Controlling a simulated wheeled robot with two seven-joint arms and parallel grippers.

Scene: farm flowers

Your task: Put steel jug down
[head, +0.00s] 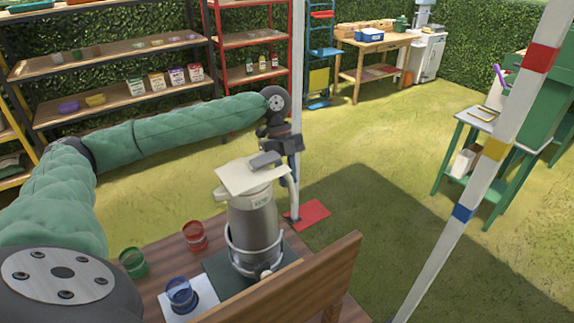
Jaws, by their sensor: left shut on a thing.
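The steel jug (254,222) is upright over the dark mat (225,268) on the wooden table (160,262). A pale flat piece (240,178) covers its top, and a light hoop runs around its lower part. I cannot tell whether its base touches the mat. My left gripper (268,160) is at the jug's top, on its far right side, and is shut on the jug; the grip itself is partly hidden by the pale piece. My right gripper is not in view.
A red cup (194,236), a green cup (133,263) and a blue cup (180,295) stand left of the jug. A wooden board (290,285) rises along the table's near right side. A white post (298,90) stands behind; a banded post (480,165) leans at right.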

